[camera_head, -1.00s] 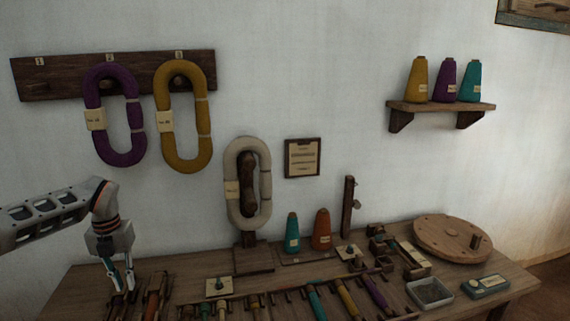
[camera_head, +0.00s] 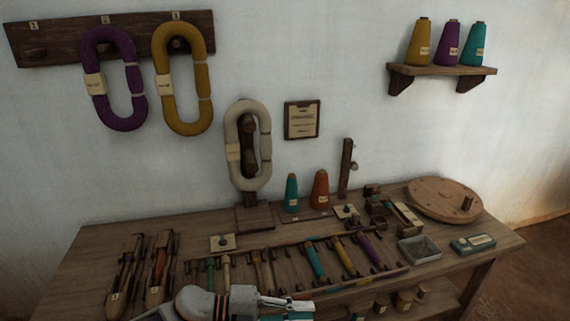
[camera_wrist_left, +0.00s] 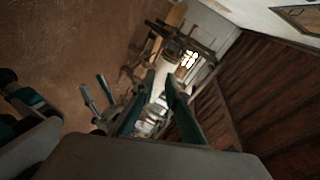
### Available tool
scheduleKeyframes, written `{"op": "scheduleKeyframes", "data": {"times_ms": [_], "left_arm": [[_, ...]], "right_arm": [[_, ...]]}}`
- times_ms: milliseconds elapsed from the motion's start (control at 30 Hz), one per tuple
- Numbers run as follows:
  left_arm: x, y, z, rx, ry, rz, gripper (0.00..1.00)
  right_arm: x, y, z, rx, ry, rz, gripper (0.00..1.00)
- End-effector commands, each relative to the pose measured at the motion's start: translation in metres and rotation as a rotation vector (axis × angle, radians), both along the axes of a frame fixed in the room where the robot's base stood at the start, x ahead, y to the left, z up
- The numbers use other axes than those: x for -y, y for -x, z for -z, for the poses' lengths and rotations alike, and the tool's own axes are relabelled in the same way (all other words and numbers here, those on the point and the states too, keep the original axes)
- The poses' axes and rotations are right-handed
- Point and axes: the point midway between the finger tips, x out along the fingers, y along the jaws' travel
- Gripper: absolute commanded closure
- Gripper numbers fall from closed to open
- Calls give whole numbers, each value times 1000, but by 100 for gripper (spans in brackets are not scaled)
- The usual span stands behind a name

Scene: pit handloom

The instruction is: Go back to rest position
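My left gripper (camera_head: 290,303) is at the bottom middle of the head view, in front of the bench's near edge, with its fingers pointing right. In the left wrist view its two fingers (camera_wrist_left: 161,80) stand apart with nothing between them, so it is open and empty. Two grey prongs (camera_wrist_left: 95,90) at the left of that view look like my right gripper, spread apart. The right gripper does not show in the head view. Two wooden shuttles (camera_head: 126,272) (camera_head: 159,270) lie at the left of the bench, apart from the gripper.
The wooden bench (camera_head: 85,285) carries a rack of coloured bobbins (camera_head: 314,259), teal (camera_head: 291,193) and orange (camera_head: 320,190) cones, a round wooden disc (camera_head: 443,199) and a grey tray (camera_head: 420,249). Purple (camera_head: 137,80) and yellow (camera_head: 161,82) hanks hang behind. Floor is clear at right.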

Motion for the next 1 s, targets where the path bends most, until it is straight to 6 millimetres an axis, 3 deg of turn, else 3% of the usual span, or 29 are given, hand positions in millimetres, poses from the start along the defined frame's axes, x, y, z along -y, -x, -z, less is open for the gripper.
{"op": "scheduleKeyframes", "data": {"times_ms": [67,167,367,533,667,800,1000], "left_arm": [[11,9,-14,-69,118,-98,87],[11,9,-26,-160,241,-238,87],[-22,6,-24,-381,423,-553,87],[-75,16,8,-598,508,-835,87],[-124,41,47,-776,532,-1053,87],[-176,86,92,-965,521,-1269,87],[-226,150,135,-1156,479,-1472,87]], "right_arm": [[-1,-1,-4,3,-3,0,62],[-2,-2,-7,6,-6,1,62],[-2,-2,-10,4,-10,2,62],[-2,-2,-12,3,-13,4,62],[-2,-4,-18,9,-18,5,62],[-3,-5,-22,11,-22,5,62],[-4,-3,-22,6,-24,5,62]]}}
